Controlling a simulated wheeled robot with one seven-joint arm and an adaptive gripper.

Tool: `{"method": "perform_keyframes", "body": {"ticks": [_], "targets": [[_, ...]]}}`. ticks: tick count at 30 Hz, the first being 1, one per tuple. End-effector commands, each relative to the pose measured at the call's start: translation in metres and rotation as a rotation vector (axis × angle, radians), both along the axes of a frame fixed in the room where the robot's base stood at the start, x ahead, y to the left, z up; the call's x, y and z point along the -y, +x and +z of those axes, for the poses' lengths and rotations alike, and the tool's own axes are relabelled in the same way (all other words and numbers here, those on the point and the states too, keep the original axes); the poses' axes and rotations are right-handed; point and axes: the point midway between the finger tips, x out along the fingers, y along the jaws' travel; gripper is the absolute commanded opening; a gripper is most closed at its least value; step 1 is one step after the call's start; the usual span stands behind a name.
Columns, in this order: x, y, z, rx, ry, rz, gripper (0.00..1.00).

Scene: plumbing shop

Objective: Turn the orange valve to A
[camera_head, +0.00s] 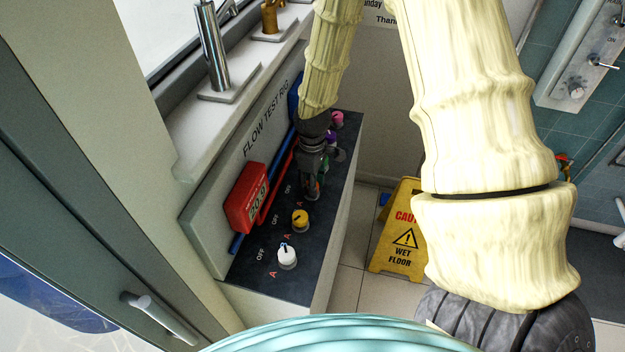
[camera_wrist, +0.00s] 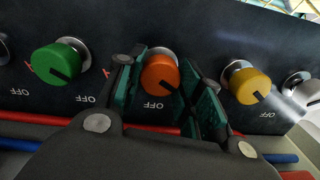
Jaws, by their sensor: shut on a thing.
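The orange valve (camera_wrist: 160,75) is a round knob with a dark pointer mark, seen between my fingers in the wrist view. Its mark points down and to the right, with a white OFF label just below the knob. A red letter, partly hidden by the left finger, shows to its left. My gripper (camera_wrist: 168,90) is shut on the orange valve, one dark green pad on each side. In the head view my gripper (camera_head: 314,185) reaches down over the dark panel and hides most of the orange valve.
A green knob (camera_wrist: 57,62) and a yellow knob (camera_wrist: 247,84) flank the fingers closely. A white knob (camera_head: 287,256) and a pink knob (camera_head: 337,118) stand on the same panel. A red display box (camera_head: 245,198) and pipes run along the back. A wet floor sign (camera_head: 398,235) stands right.

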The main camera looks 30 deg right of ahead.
Motion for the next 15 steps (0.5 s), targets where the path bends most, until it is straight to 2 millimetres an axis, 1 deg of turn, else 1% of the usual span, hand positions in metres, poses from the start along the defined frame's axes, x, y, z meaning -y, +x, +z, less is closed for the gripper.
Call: {"method": "perform_keyframes", "body": {"ticks": [1,6,15], "targets": [[0.0033,0.0019,0.0026,0.004,-0.002,0.022,0.12],[0.0052,0.0005,0.0015,0.005,0.000,0.081,0.12],[0.0086,-0.0023,-0.0001,0.006,0.004,0.114,0.12]]}}
